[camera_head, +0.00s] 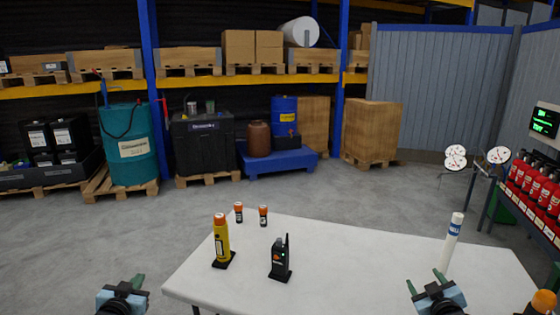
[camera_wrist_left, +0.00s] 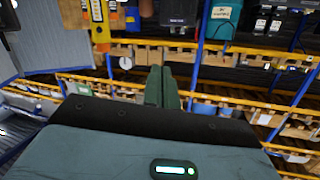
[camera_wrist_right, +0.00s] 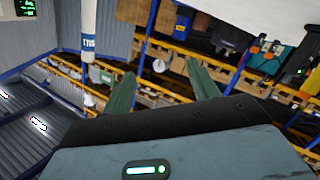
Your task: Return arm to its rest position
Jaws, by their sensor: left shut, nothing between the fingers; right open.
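My left gripper (camera_head: 135,284) is in front of the table's left front corner at the bottom of the head view. In the left wrist view its green fingers (camera_wrist_left: 161,75) are together and empty. My right gripper (camera_head: 425,281) is at the table's front edge, low on the right of the head view. In the right wrist view its fingers (camera_wrist_right: 160,85) are spread with nothing between them. Neither gripper appears to touch anything. Most of both arms is outside the head view.
A white table (camera_head: 345,270) bears a yellow cylinder (camera_head: 221,240), a black radio (camera_head: 280,258), two small orange-capped canisters (camera_head: 239,212) (camera_head: 263,216) and a white tube (camera_head: 452,240). An orange-capped item (camera_head: 543,301) is at the lower right corner. Red extinguishers (camera_head: 535,186) stand right. The table's middle is clear.

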